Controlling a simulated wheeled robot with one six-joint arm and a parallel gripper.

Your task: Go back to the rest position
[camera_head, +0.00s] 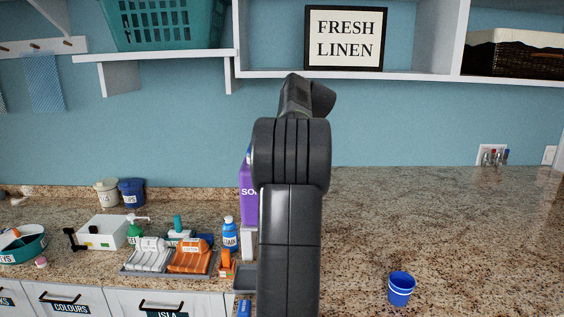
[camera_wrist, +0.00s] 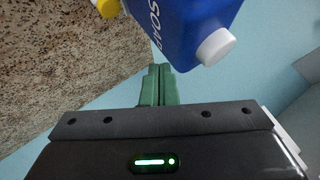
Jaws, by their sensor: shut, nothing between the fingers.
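My gripper (camera_wrist: 158,76) shows in the wrist view with its two green fingers together and nothing between them. A blue soap jug (camera_wrist: 190,22) with a white cap (camera_wrist: 216,47) is just beyond the fingertips in that view; I cannot tell whether they touch. In the head view my dark arm rises through the middle of the picture and hides the gripper.
A purple box (camera_head: 248,194) stands partly behind my arm. A tray (camera_head: 135,266) of folded cloths, a blue bottle (camera_head: 230,236) and a white bin (camera_head: 103,232) are to its left. A blue cup (camera_head: 400,289) stands at right; the counter (camera_head: 450,225) around it is clear. A shelf (camera_head: 155,56) hangs above.

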